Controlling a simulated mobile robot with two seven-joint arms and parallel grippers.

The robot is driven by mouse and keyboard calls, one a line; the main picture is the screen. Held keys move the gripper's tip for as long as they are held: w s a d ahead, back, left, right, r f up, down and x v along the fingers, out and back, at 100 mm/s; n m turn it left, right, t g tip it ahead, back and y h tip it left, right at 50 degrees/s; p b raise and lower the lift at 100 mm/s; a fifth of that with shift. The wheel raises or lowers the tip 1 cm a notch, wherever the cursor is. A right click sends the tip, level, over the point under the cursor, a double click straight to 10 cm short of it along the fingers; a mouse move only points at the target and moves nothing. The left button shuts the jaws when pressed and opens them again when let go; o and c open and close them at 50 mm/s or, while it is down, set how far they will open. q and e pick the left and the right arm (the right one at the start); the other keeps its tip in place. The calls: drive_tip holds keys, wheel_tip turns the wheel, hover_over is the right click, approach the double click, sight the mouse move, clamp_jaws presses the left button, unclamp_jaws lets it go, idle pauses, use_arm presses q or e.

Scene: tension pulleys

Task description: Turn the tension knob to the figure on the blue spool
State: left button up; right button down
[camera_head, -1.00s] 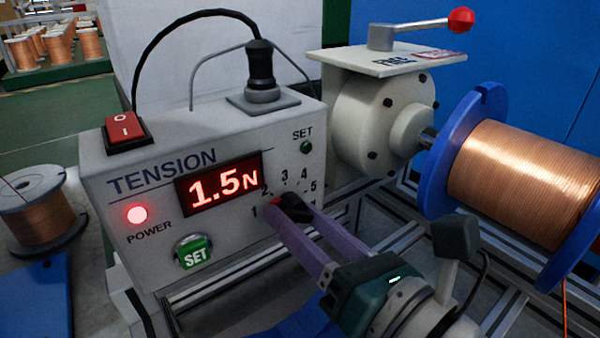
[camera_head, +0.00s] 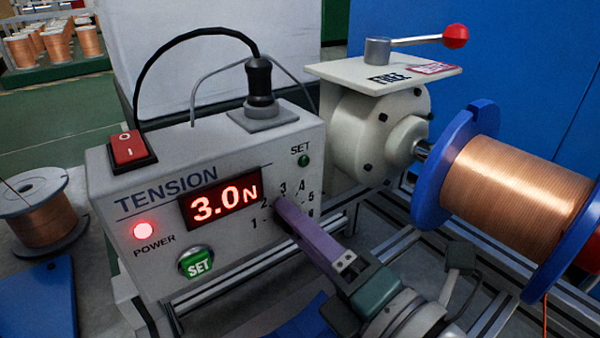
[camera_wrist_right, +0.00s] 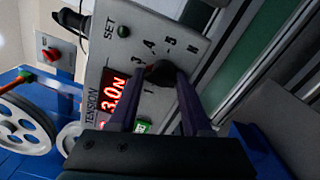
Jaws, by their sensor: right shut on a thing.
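The tension box (camera_head: 130,195) stands in the middle left of the head view, its red display (camera_head: 222,206) reading 3.0 N. My right gripper (camera_head: 284,205) is shut on the dark tension knob, which its purple fingers mostly hide in the head view. In the right wrist view the knob (camera_wrist_right: 160,72) sits between the two fingertips, inside a dial of printed figures. The blue spool (camera_head: 446,165), wound with copper wire, is at the right; I can read no figure on it. My left gripper is not in view.
A green SET button (camera_head: 196,263) and a lit red power lamp (camera_head: 144,230) are on the box front. A brake housing (camera_head: 375,120) with a red-tipped lever (camera_head: 455,37) stands behind. A small copper spool (camera_head: 40,215) is at the left.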

drive_tip(key=shift+s+d+f+m, duration=0.1)
drive_tip(key=shift+d+f+m, duration=0.1)
drive_tip(key=shift+f+m, duration=0.35)
drive_tip(key=shift+m, duration=0.25)
drive_tip(key=c, duration=0.8)
unclamp_jaws()
drive_tip(key=shift+o, duration=1.4)
drive_tip(key=shift+r, duration=0.1)
drive_tip(key=shift+a+r, duration=0.1)
drive_tip(key=shift+r, duration=0.1)
drive_tip(key=shift+r, duration=0.1)
